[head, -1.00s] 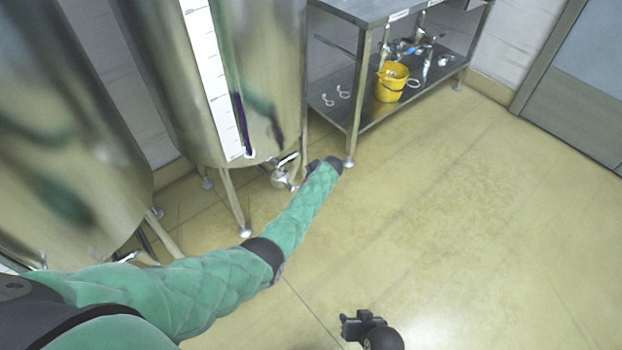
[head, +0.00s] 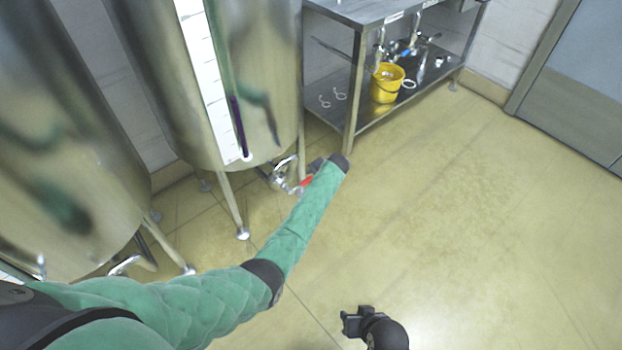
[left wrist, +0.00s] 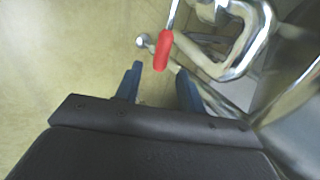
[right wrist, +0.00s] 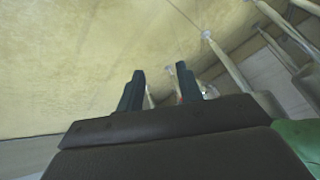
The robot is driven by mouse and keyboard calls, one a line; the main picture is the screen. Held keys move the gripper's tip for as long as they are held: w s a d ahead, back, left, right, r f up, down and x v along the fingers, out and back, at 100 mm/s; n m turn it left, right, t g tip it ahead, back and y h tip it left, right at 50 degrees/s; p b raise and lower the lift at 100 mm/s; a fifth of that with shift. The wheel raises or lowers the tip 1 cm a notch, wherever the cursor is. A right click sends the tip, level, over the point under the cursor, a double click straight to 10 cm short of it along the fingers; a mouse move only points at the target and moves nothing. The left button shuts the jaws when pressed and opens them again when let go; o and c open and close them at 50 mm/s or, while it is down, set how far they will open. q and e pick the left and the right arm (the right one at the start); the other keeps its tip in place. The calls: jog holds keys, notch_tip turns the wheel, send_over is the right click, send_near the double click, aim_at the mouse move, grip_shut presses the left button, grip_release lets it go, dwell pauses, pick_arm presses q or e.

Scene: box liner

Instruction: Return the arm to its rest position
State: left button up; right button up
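My left arm reaches across the head view, and its gripper (head: 318,165) is by the outlet valve under the steel tank. It is mostly hidden behind my wrist. In the left wrist view the left gripper (left wrist: 160,70) has its two fingers apart with nothing between them. The red valve handle (left wrist: 163,50) is just beyond the fingertips; it also shows in the head view (head: 306,182). I cannot tell whether they touch. My right gripper (head: 352,322) is low over the floor at the bottom of the head view. In the right wrist view its fingers (right wrist: 160,70) are apart and empty.
Two steel tanks (head: 165,80) on legs stand at the left. A steel table (head: 352,60) with a lower shelf holding a yellow bucket (head: 386,84) stands behind. A grey door (head: 580,90) is at the right. The floor (head: 460,210) in the middle and right is clear.

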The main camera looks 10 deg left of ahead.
pick_arm(q)
jog(key=shift+s+d+r, duration=0.2)
jog(key=shift+d+r, duration=0.05)
jog(key=shift+r, duration=0.25)
